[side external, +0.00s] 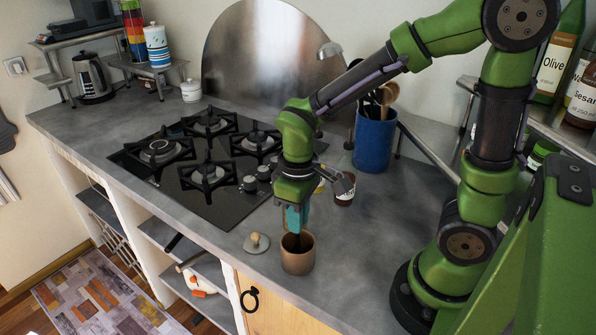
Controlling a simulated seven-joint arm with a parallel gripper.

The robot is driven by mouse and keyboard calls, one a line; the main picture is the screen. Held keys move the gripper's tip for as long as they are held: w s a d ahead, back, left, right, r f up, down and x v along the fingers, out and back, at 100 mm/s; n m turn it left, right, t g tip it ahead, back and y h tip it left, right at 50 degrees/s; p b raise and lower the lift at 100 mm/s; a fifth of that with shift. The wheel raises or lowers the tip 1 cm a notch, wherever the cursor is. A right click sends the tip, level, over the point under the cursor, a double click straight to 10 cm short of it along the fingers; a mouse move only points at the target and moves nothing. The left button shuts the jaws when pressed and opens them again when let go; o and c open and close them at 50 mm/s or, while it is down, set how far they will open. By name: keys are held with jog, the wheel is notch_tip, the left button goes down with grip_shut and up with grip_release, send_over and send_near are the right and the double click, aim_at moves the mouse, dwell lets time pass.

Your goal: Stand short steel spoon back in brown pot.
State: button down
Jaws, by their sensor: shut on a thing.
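The brown pot (298,257) stands upright on the grey counter near its front edge, with a dark open mouth. My gripper (296,228) points down directly above the pot, its teal fingers close to the rim. It is shut on a thin thing, which I take for the short steel spoon. The spoon is mostly hidden by the fingers and the pot's dark mouth, so its depth in the pot and its tilt cannot be told.
A small lid with a knob (256,242) lies left of the pot. A gas hob (205,165) is behind it. A small jar (344,190) and a blue utensil pot (374,142) stand behind right. The counter right of the pot is clear.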

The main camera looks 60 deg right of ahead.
jog(key=c, duration=1)
grip_release()
jog(key=shift+o, duration=0.4)
jog(key=o, duration=0.3)
jog(key=shift+o, duration=0.2)
jog(key=shift+r, duration=3.5)
